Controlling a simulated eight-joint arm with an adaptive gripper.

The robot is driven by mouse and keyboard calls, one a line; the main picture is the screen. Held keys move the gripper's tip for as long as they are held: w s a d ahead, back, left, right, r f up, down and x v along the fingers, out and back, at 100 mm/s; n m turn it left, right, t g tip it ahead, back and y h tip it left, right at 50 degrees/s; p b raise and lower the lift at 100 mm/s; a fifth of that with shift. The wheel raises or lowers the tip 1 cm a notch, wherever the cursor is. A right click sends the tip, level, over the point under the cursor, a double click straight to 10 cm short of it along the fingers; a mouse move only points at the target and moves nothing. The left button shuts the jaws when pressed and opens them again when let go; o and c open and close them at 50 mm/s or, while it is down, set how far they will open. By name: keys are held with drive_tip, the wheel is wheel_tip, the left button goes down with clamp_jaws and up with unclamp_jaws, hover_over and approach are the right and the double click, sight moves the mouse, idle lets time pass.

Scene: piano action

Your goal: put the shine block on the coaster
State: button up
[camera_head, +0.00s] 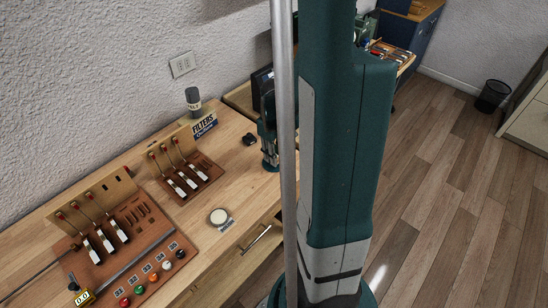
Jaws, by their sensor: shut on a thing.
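A round pale disc (218,216), which looks like the coaster, lies flat on the wooden workbench near its front edge. Nothing rests on it. A small printed label (226,225) is beside it. I cannot make out the shine block anywhere in view. My large teal arm (345,150) fills the middle of the picture and hides part of the bench and floor behind it.
Two key-action stands (185,172) (105,235) occupy the bench's left. A FILTERS box (205,125), grey bottle (193,100), small black object (249,139) and upright teal tool (269,145) stand farther back. Several coloured knobs (153,277) line the front left. Bench around the disc is mostly clear.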

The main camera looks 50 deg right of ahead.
drive_tip(key=shift+f, duration=0.4)
drive_tip(key=shift+f, duration=0.15)
drive_tip(key=o, duration=0.8)
drive_tip(key=shift+r+p, duration=0.75)
drive_tip(key=shift+r, duration=5.4)
